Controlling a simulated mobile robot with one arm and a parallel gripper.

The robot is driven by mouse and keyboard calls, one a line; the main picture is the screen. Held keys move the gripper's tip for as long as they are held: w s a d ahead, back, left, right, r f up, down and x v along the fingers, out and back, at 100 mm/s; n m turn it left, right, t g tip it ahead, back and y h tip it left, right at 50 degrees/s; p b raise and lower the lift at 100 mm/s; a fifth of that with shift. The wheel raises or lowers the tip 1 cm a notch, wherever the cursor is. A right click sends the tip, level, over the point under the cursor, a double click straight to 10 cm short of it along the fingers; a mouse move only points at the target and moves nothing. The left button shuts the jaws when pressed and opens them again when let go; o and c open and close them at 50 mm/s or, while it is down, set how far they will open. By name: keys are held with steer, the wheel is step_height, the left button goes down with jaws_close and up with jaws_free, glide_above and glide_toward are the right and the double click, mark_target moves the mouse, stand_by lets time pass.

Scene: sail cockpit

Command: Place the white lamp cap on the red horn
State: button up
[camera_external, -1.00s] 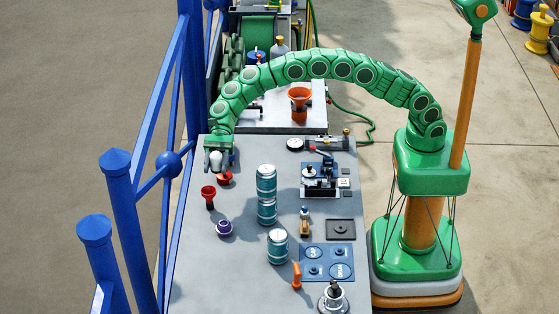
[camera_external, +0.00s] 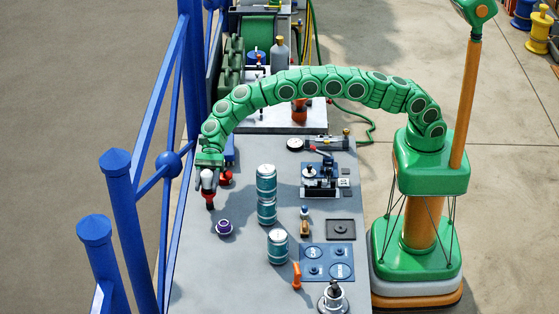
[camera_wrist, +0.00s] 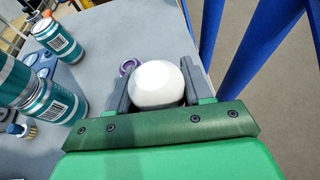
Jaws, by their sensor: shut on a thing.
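My gripper (camera_external: 208,172) is shut on the white lamp cap (camera_external: 208,181), pointing down near the table's left edge. In the wrist view the cap (camera_wrist: 157,84) is a smooth white dome between the two fingers. A red horn (camera_external: 210,202) stands on the table; the cap covers its upper part in the external view. I cannot tell whether the cap touches it. A second, shorter red piece (camera_external: 226,179) is just right of the cap. Neither red piece shows in the wrist view.
A purple ring-like piece (camera_external: 224,227) stands in front of the horn. Stacked teal cans (camera_external: 266,195) and a single can (camera_external: 278,246) stand to the right. Blue railing (camera_external: 120,190) runs along the left. Grey table is bare around the front left.

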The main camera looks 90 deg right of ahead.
steer(key=shift+f, duration=0.4)
steer(key=o, duration=1)
steer(key=shift+f, duration=0.1)
steer(key=shift+o, duration=0.2)
steer(key=shift+d, duration=0.1)
steer(key=v, duration=1.2)
